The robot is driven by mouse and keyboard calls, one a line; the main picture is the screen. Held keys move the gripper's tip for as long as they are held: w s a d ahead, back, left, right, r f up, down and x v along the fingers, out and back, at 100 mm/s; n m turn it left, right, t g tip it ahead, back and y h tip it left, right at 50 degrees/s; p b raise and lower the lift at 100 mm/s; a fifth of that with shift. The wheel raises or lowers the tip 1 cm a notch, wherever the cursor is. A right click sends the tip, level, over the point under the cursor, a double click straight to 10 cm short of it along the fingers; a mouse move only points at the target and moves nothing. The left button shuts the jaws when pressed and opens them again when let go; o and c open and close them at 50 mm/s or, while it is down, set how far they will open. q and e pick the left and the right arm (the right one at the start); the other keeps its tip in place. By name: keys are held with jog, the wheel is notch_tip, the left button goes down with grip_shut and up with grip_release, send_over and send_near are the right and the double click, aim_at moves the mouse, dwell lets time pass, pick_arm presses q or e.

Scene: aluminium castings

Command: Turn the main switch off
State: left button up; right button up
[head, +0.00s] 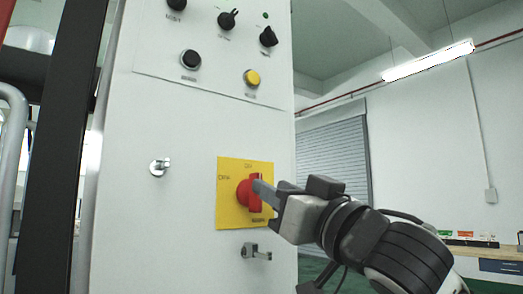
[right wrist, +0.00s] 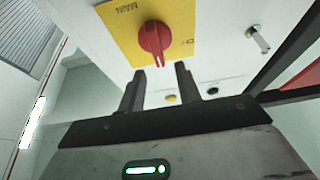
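The main switch is a red rotary knob (head: 244,192) with a raised grip bar on a yellow plate (head: 231,216). The bar stands about vertical in the head view; the small labels at the left and top are hard to read. In the right wrist view the red knob (right wrist: 152,38) sits on the yellow plate (right wrist: 118,22), its bar pointing down the picture. My right gripper (head: 262,188) is at the knob from the right. In the wrist view its fingers (right wrist: 160,70) are apart, the bar's end showing between the tips, with no clear contact. My left gripper is not visible.
The white cabinet (head: 125,225) carries black knobs, a black button (head: 190,59) and a yellow button (head: 252,77) above. Small metal latches (head: 159,167) (head: 257,251) project near the plate. A dark post (head: 60,150) stands at the left; a workbench (head: 480,250) is at the right.

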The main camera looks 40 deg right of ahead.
aim_at(260, 177)
jog(key=p+x, duration=0.3)
jog(key=shift+w+r, duration=0.15)
jog(key=shift+r, duration=0.2)
jog(key=shift+w+d+p, duration=0.1)
jog(key=shift+w+p, duration=0.5)
grip_shut()
